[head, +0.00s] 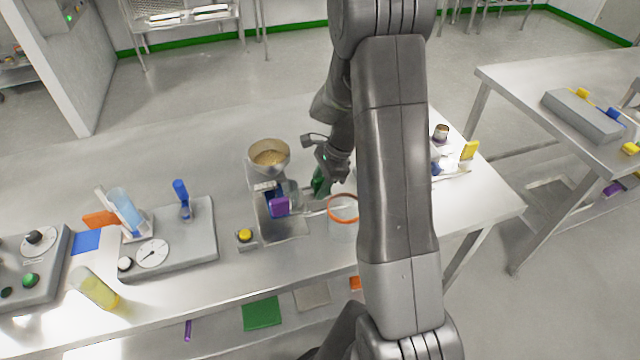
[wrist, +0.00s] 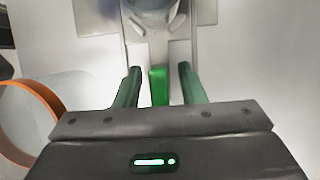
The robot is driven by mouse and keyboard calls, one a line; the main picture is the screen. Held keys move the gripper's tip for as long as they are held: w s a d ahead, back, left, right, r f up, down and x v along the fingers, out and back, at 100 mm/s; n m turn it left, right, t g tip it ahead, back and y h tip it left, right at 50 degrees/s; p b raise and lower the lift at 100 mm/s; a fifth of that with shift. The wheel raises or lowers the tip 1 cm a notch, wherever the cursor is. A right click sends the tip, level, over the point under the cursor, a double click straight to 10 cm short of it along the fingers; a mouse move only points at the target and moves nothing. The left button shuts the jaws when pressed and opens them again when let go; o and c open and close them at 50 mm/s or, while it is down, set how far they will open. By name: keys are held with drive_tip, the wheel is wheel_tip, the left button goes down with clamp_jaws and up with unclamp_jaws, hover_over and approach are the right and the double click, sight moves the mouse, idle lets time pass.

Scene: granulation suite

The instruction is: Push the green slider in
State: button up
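The green slider (wrist: 158,87) shows in the wrist view as a bright green block below the middle of a grey machine (wrist: 150,20). My gripper (wrist: 158,74) has its two dark green fingers apart, one on each side of the slider, with a visible gap on both sides. I cannot tell how far the slider sticks out or whether anything touches it. In the head view my gripper (head: 320,182) is at the right side of the machine with the funnel (head: 268,158). The slider cannot be made out there.
A clear container with an orange rim (head: 343,208) stands close beside my gripper; it also shows in the wrist view (wrist: 40,105). A purple block (head: 279,206) and a yellow knob (head: 245,235) are on the machine's front. A dial panel (head: 190,245) stands to the left.

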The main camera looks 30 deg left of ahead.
drive_tip(key=shift+r, duration=0.1)
drive_tip(key=v, duration=1.3)
drive_tip(key=shift+r, duration=0.3)
drive_tip(key=shift+w+d, duration=0.1)
